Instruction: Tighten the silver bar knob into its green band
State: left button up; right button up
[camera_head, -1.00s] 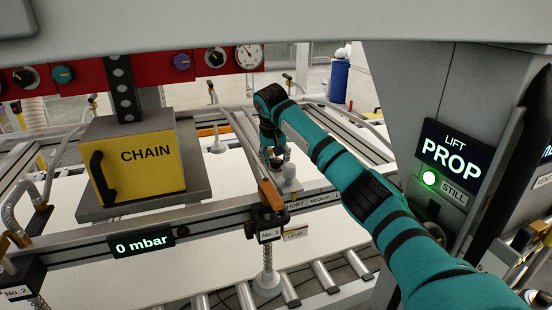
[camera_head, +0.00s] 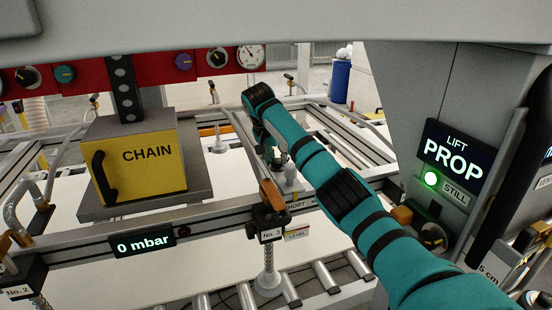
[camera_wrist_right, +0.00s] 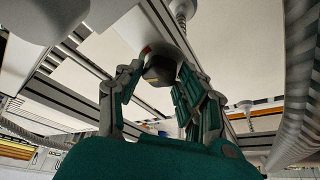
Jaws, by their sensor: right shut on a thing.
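My right gripper (camera_head: 277,160) is at the far side of the front rail, seen small and partly behind its own wrist. In the right wrist view the fingers of my right gripper (camera_wrist_right: 158,85) are closed around a dark grey, blocky knob (camera_wrist_right: 160,68), which I take for the silver bar knob. It sits under a pale rounded housing, with a small red mark beside it. Its green band cannot be made out; fingers and knob hide that part. My left gripper is not in view.
A yellow CHAIN box (camera_head: 138,160) stands at the left. The front rail carries a 0 mbar display (camera_head: 143,243) and the No. 3 clamp (camera_head: 270,222). A LIFT PROP panel (camera_head: 450,160) with a lit green lamp is at the right. White sheet surface (camera_head: 190,265) lies below.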

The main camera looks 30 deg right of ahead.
jog(key=o, duration=1.2)
jog(key=shift+c, duration=0.2)
jog(key=v, duration=1.2)
jog(key=shift+d, duration=0.1)
